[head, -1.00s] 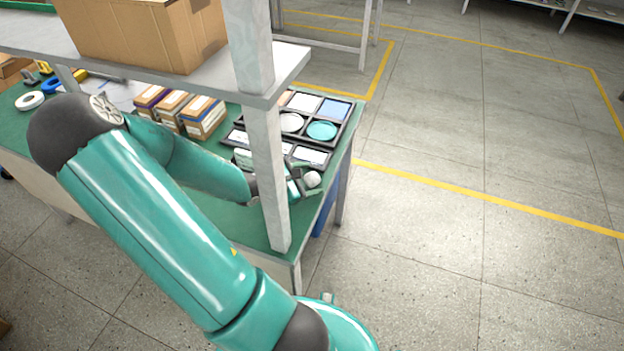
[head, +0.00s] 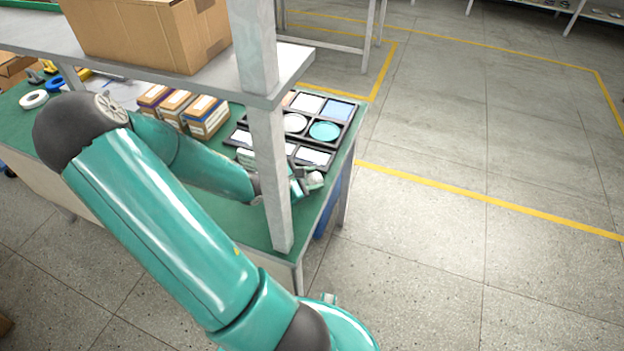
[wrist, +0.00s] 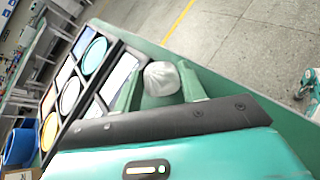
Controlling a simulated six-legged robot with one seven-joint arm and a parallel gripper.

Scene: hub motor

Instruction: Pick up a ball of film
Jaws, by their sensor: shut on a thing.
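The ball of film (wrist: 161,79) is a crumpled whitish lump. In the wrist view it sits between the two fingers of my gripper (wrist: 160,90), near the green table's edge. In the head view the ball (head: 315,179) is a small pale spot at my gripper (head: 308,184), by the table's right end. The fingers are shut on the ball. A shelf post hides part of my wrist in the head view. I cannot tell whether the ball touches the table.
A black tray (head: 347,127) with several round and square compartments lies just behind my gripper. A grey shelf post (head: 270,180) stands in front of my arm. Several small boxes (head: 206,117) stand to the left. A cardboard box (head: 148,35) sits on the shelf above.

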